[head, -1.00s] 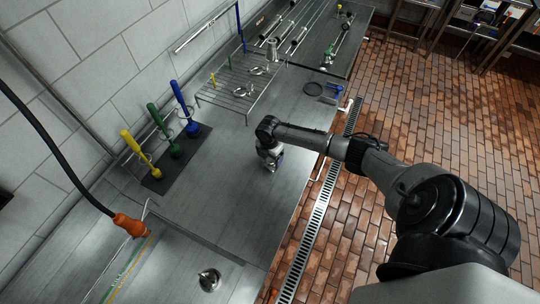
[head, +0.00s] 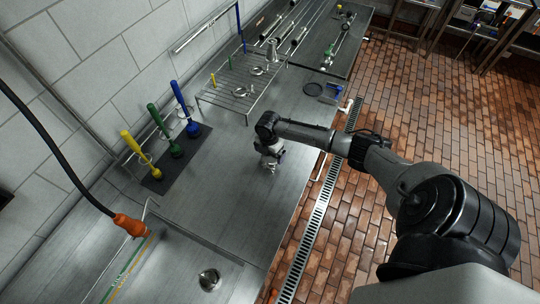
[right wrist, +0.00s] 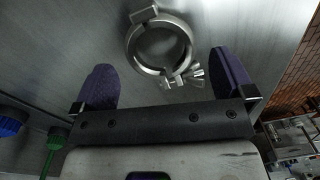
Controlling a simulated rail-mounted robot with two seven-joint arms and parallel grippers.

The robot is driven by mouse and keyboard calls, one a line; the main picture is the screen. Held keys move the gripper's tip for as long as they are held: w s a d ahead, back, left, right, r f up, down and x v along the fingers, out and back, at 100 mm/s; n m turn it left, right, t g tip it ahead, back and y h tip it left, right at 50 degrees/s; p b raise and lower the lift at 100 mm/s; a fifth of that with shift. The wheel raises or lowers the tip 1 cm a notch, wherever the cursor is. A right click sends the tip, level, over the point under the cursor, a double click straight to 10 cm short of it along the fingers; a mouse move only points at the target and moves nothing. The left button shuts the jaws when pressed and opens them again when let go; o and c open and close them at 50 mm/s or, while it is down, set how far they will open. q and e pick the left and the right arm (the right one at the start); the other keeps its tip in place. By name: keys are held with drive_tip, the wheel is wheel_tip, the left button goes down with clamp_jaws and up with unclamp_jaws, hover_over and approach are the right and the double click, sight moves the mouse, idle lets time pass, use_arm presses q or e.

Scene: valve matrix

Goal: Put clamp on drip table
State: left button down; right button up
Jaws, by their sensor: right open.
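A metal ring clamp (right wrist: 150,73) with a wing nut lies on the steel counter, seen in the right wrist view. My right gripper (right wrist: 165,72) is open, with a purple-padded finger on each side of the clamp's lower part and space between them and the clamp. In the head view my right gripper (head: 270,164) points down low over the counter, and it largely hides the clamp there. The drip table, which I take to be the raised slatted rack (head: 222,102), stands farther back with ring-shaped metal pieces on it. My left gripper is not in view.
Yellow (head: 141,149), green (head: 159,122) and blue (head: 182,100) handled tools stand on a dark mat by the wall. An orange connector (head: 129,225) hangs at the left. The counter between gripper and rack is clear.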

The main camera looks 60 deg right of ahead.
sight(269, 156)
wheel_tip(269, 156, up, 9)
drive_tip(key=s+a+f+m, duration=0.1)
drive_tip(key=s+a+f, duration=0.1)
drive_tip(key=a, duration=0.4)
drive_tip(key=s+a+f+m, duration=0.1)
drive_tip(key=s+a+f, duration=0.1)
drive_tip(key=s+a, duration=0.2)
drive_tip(key=s+a+f+m+t, duration=0.1)
drive_tip(key=s+a+f, duration=0.2)
drive_tip(key=a, duration=0.6)
drive_tip(key=shift+s+m+y, duration=0.3)
drive_tip(key=shift+m+y, duration=0.1)
drive_tip(key=s+a+m, duration=0.1)
drive_tip(key=s+a, duration=0.1)
drive_tip(key=s+a+r+m+t, duration=0.1)
drive_tip(key=s+a, duration=0.1)
drive_tip(key=s+a+m, duration=0.2)
drive_tip(key=shift+a+r, duration=0.15)
drive_tip(key=shift+r, duration=0.1)
drive_tip(key=s+a+r+m+t, duration=0.2)
drive_tip(key=s+r+m, duration=0.3)
drive_tip(key=s+m, duration=0.2)
drive_tip(key=shift+r+h, duration=0.2)
drive_tip(key=shift+h, duration=0.1)
